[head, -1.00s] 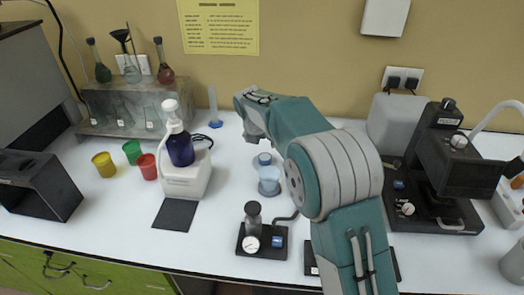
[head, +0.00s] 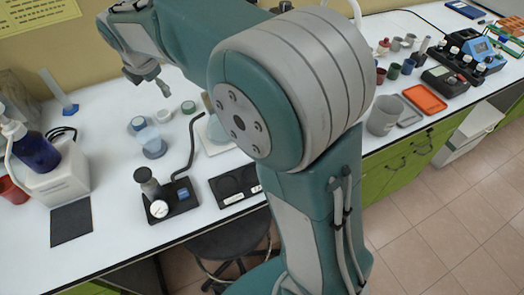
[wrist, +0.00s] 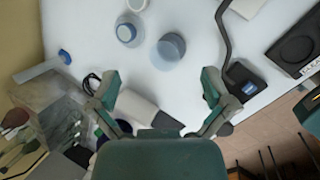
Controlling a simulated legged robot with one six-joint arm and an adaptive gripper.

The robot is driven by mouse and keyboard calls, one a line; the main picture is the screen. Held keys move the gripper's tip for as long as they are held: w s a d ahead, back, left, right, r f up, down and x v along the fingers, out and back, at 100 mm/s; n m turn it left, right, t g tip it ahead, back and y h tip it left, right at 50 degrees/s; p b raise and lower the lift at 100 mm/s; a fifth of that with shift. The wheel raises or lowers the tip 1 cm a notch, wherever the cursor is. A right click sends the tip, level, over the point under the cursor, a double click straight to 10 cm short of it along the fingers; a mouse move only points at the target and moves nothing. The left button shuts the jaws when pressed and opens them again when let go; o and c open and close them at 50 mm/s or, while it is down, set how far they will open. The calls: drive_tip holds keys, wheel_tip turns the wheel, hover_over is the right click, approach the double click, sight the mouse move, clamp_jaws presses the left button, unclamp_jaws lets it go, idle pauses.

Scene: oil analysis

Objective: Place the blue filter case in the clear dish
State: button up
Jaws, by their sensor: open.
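A small round blue case (head: 138,124), probably the blue filter case, lies on the white bench in the head view. In the wrist view it appears as a round blue-and-white thing (wrist: 127,33). A clear bluish cup-like vessel (head: 152,145) stands just beside it. The vessel also shows in the wrist view (wrist: 168,52). I cannot tell surely whether this is the clear dish.
A black gauge device (head: 170,203) with a bent tube stands in front. A white pump unit with a blue bottle (head: 40,150) is at the left. Bare bench lies between them.

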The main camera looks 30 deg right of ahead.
drive_tip(key=s+d+r+m, duration=0.4)
drive_tip(key=s+d+m, duration=0.5)
drive_tip(key=s+m, duration=0.45)
drive_tip(key=s+d+f+m, duration=0.2)
drive_tip(key=s+m, duration=0.3)
drive_tip(key=s, duration=0.3)
drive_tip(key=s+d+f+m+t, duration=0.1)
drive_tip(key=s+d+f+m, duration=0.1)
drive_tip(key=s+m, duration=0.3)
drive_tip(key=s, duration=0.3)
drive_tip(key=shift+d+f+y, duration=0.15)
drive_tip(key=shift+d+y, duration=0.15)
drive_tip(key=shift+d, duration=0.05)
drive_tip(key=shift+w, duration=0.1)
